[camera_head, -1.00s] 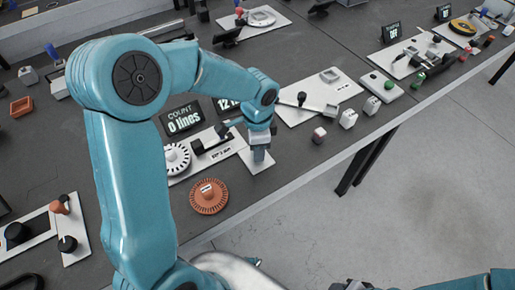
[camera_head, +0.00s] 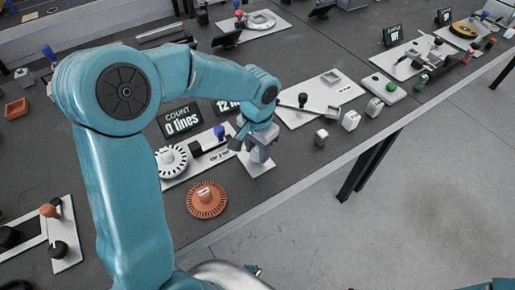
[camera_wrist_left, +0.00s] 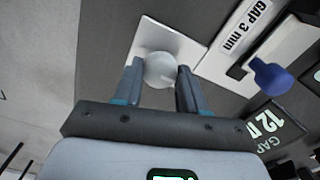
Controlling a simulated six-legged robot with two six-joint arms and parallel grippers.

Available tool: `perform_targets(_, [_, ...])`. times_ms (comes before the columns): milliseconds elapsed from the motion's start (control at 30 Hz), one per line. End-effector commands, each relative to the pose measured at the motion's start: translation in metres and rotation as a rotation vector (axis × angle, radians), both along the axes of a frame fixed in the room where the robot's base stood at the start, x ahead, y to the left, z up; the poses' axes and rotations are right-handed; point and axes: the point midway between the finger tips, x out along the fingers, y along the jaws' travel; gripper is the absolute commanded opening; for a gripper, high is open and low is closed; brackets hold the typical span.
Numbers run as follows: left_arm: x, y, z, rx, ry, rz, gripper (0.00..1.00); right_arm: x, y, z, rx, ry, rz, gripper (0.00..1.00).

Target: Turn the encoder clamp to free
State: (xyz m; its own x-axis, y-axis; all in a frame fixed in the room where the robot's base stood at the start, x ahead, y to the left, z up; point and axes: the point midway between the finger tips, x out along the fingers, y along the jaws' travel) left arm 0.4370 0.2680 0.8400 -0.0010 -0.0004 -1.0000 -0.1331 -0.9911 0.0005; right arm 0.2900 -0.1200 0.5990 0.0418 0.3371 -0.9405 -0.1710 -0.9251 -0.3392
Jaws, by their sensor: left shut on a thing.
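My left gripper (camera_head: 260,156) reaches down over a small white plate (camera_head: 262,169) at the front of the bench. In the left wrist view its two fingers (camera_wrist_left: 160,85) are shut on a pale grey round knob (camera_wrist_left: 160,68) standing on that white plate (camera_wrist_left: 150,35). The gripper hides most of this knob in the head view. Beside it is a plate marked "GAP 3 mm" (camera_wrist_left: 250,28) with a blue knob (camera_wrist_left: 270,75); the blue knob also shows in the head view (camera_head: 219,132). A white toothed disc (camera_head: 171,160) lies on the left of the same plate. My right gripper is out of view.
A display reads "COUNT 0 lines" (camera_head: 181,121); another reading "12" (camera_head: 226,105) is partly hidden. An orange toothed disc (camera_head: 206,200) lies in front. A white plate with a black-knobbed lever (camera_head: 302,100) and small blocks (camera_head: 350,120) stand right, near the bench edge.

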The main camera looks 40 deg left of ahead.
Motion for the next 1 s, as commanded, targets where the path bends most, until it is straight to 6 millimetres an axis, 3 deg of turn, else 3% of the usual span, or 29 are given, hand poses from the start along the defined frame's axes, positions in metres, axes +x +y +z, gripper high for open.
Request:
perform_targets(500, [0.0011, 0.0005, 0.0016, 0.000, -0.005, 0.021, 0.11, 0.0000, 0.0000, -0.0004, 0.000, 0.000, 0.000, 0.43])
perform_targets(533, [0.0011, 0.0006, 0.0016, 0.000, -0.005, 0.021, 0.44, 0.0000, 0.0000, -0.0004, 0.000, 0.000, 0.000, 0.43])
perform_targets(600, [0.0011, 0.0005, 0.0014, 0.000, -0.004, 0.020, 0.67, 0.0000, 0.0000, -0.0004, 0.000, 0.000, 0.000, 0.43])
perform_targets(867, [0.0005, 0.0002, 0.0008, 0.001, -0.002, 0.019, 0.67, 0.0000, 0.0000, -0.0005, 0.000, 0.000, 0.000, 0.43])
perform_targets(1000, [0.0011, 0.0002, 0.0096, 0.000, -0.005, 0.018, 0.67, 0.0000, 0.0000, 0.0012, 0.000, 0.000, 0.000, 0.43])
